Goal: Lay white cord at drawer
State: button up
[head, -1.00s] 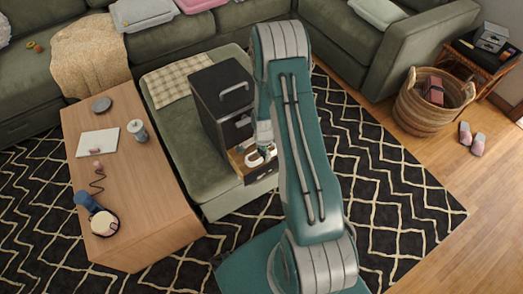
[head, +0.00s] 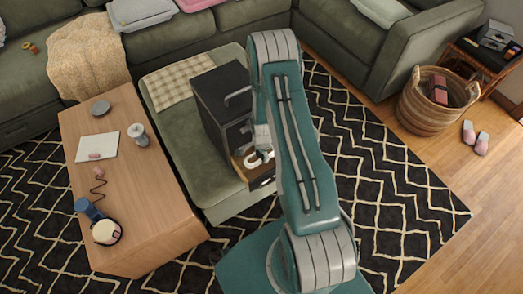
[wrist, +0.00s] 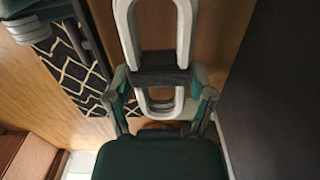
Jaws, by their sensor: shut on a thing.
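The white cord (wrist: 128,25) is a looped bundle with a dark band (wrist: 160,77) around its middle. My gripper (wrist: 160,104) is shut on it, with a finger on each side of the bundle. In the head view the white cord (head: 257,158) shows at the open drawer (head: 262,182) of a dark cabinet (head: 217,110). The drawer has a wood-coloured inside. My arm hides part of the cabinet front and drawer, and I cannot tell whether the cord touches the drawer.
The cabinet stands on a green ottoman (head: 170,130) beside a checked cloth (head: 180,82). A wicker basket (head: 425,110) stands right on the floor.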

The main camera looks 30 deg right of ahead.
send_over(262, 168)
jog(key=shift+w+a+f, duration=0.1)
jog(key=shift+f, duration=2.45)
jog(key=o, duration=1.1)
jog(key=shift+r, duration=0.1)
jog(key=shift+r, duration=3.95)
